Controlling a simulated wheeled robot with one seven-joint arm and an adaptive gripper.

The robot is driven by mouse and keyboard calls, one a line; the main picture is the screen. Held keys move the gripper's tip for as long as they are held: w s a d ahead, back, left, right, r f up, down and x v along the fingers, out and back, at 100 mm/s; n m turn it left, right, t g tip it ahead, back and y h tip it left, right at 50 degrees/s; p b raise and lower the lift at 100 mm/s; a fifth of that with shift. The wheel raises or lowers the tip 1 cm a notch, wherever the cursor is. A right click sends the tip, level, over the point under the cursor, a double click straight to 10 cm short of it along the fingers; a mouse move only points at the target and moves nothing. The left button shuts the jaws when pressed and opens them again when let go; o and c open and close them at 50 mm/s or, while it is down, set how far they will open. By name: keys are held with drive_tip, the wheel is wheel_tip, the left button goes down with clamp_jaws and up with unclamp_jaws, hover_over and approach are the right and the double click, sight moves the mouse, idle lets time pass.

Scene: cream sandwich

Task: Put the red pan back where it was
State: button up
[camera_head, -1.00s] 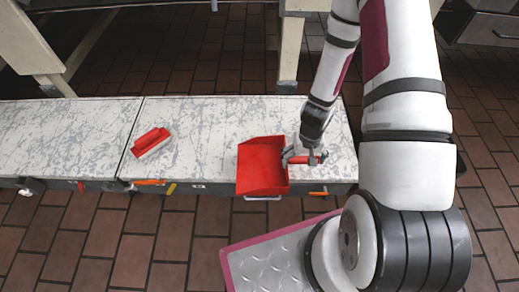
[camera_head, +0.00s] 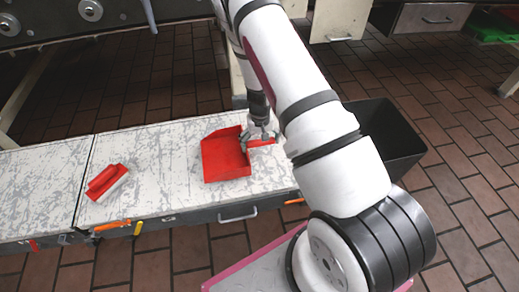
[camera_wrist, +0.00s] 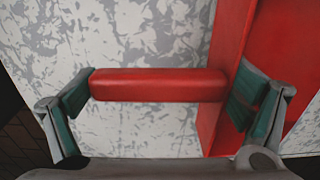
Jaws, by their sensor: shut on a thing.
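The red pan (camera_head: 222,158) is a dustpan with a short red handle, over the right part of the scuffed white table (camera_head: 160,180) in the head view. My gripper (camera_head: 260,139) is at its right side, shut on the handle. In the wrist view, the handle (camera_wrist: 158,85) lies between my fingers (camera_wrist: 160,100), one at its free end and one by the pan's red wall (camera_wrist: 232,70). I cannot tell whether the pan touches the tabletop.
A red brush (camera_head: 106,182) lies on the table to the left of the pan. A black bin (camera_head: 395,140) stands on the floor right of the table, partly behind my arm. The tabletop between brush and pan is clear.

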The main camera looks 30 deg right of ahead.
drive_tip(key=shift+w, duration=0.25)
drive_tip(key=shift+f+b, duration=0.9)
drive_tip(key=shift+f, duration=0.8)
drive_tip(key=shift+f, duration=0.2)
drive_tip(key=o, duration=0.9)
drive_tip(key=shift+r, duration=0.1)
